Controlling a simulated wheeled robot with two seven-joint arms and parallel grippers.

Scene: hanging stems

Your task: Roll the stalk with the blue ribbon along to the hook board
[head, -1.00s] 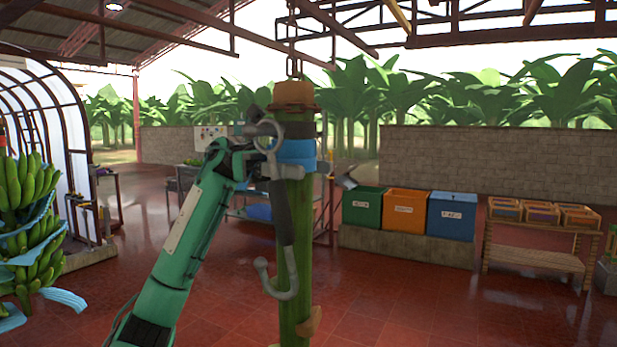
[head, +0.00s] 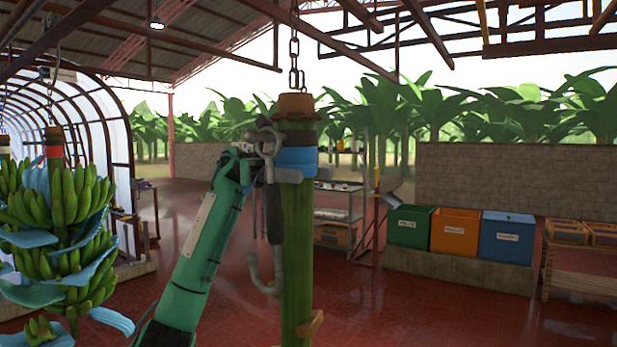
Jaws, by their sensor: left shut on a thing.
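The stalk with the blue ribbon (head: 297,240) hangs upright from a chain (head: 294,50), bare of fruit along the part in view. Its blue ribbon (head: 297,160) is wrapped near the top, under a brown cap. My left gripper (head: 283,172) is shut on the stalk at ribbon height, reaching in from the left. A grey hook-shaped tool (head: 272,250) hangs along the stalk's left side. The stalk's lower end is out of the picture. I cannot make out a hook board for certain. My right gripper is not in view.
A banana bunch with blue sheets (head: 60,220) and a red band hangs at the left. Green (head: 411,227), orange (head: 455,232) and blue (head: 507,238) bins stand on a block ledge at the right. A shelf rack (head: 335,215) stands behind the stalk. The red floor (head: 420,315) ahead is open.

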